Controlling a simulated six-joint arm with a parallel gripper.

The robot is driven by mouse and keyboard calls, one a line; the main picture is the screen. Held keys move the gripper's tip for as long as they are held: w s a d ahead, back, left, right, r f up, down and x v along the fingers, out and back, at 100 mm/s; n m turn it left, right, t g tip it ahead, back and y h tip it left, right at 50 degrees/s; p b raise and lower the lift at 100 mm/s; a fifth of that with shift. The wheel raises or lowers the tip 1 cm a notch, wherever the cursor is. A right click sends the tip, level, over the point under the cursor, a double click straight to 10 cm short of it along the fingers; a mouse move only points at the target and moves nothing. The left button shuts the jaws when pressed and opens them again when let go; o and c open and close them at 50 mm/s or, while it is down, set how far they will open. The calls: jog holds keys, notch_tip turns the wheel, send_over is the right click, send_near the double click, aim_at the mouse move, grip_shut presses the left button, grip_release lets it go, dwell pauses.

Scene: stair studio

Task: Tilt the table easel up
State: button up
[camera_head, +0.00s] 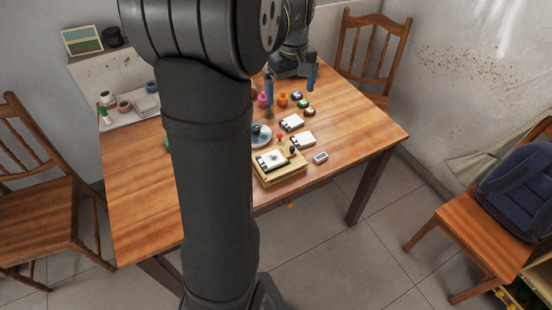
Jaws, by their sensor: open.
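What looks like the table easel (284,175) is a low, pale wooden piece near the front edge of the table (350,119). Its board appears to lie flat or nearly flat. A white sheet or pad (271,160) with dark marks lies on it. My gripper (290,94) hangs over the back part of the table, its two blue fingers spread apart with nothing held between them. It is well behind the easel and apart from it. My arm hides part of the table to the left of the easel.
White pads (303,139), small paint jars (283,100) and a blue-grey plate (261,138) stand close behind the easel. A small pale device (320,157) lies to its right. The table's right side is clear. Chairs (374,50) stand around.

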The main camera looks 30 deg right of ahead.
jog(key=shift+w, duration=0.1)
jog(key=c, duration=0.4)
jog(key=w+f+m, duration=0.1)
jog(key=w, duration=0.1)
jog(key=w+f+m, duration=0.1)
jog(key=w+f, duration=0.1)
jog(key=w+d+f+m, duration=0.1)
jog(key=w+f+m, duration=0.1)
jog(key=w, duration=0.1)
jog(key=shift+f, duration=0.1)
jog(key=c, duration=0.9)
jog(key=shift+m, duration=0.3)
jog(key=f, duration=1.7)
jog(key=shift+w+f, duration=0.2)
jog(key=shift+f, duration=0.1)
jog(key=shift+c, duration=0.2)
jog(key=shift+c, duration=0.2)
grip_shut()
